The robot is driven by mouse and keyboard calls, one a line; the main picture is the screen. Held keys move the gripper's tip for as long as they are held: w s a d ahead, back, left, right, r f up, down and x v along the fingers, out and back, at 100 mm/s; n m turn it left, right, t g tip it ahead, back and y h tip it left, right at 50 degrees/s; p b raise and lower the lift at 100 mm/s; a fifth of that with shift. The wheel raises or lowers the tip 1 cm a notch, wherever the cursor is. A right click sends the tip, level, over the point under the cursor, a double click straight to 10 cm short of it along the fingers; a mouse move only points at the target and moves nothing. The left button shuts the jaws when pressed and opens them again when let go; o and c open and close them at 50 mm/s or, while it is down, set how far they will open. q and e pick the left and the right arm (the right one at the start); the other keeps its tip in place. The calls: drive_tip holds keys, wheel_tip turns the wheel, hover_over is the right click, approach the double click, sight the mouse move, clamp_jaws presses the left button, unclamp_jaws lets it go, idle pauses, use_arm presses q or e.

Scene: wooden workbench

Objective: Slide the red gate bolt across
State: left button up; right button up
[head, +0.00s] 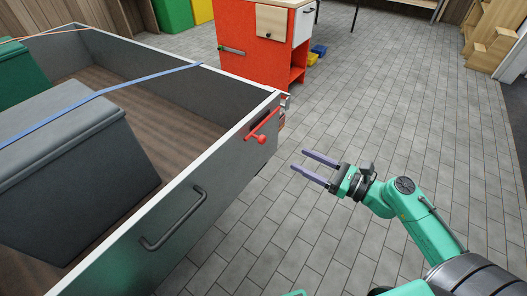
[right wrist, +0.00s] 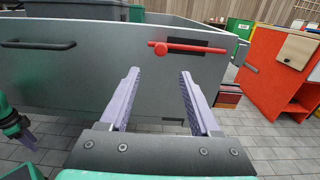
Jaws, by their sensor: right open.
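The red gate bolt (head: 262,126) is on the outer face of the grey trailer side (head: 225,160), near its right-hand corner. In the right wrist view the red bolt (right wrist: 185,47) lies horizontally, with a round red knob at its left part and a dark plate behind its right part. My right gripper (head: 312,167) is open and empty, to the right of the bolt and apart from it. In the right wrist view its two purple fingers (right wrist: 160,85) point toward the panel, below the bolt. My left gripper (right wrist: 22,135) shows partly at the left edge of that view; its jaws are unclear.
A black handle (head: 173,222) sticks out of the same panel. Inside the trailer are a grey box (head: 70,150) and a green box (head: 15,70), with a blue strap (head: 130,83) across. A red cabinet (head: 250,50) stands behind.

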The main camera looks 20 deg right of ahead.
approach(264, 141)
drive_tip(key=x, duration=0.4)
drive_tip(key=shift+w+r, duration=0.1)
drive_tip(key=shift+w, duration=0.1)
drive_tip(key=p+x, duration=0.1)
drive_tip(key=x, duration=0.5)
drive_tip(key=shift+w+a, duration=0.15)
drive_tip(key=shift+w, duration=0.05)
use_arm(q)
drive_tip(key=shift+s+a+f, duration=0.15)
drive_tip(key=shift+s+f, duration=0.35)
use_arm(e)
drive_tip(key=shift+f, duration=0.2)
clamp_jaws()
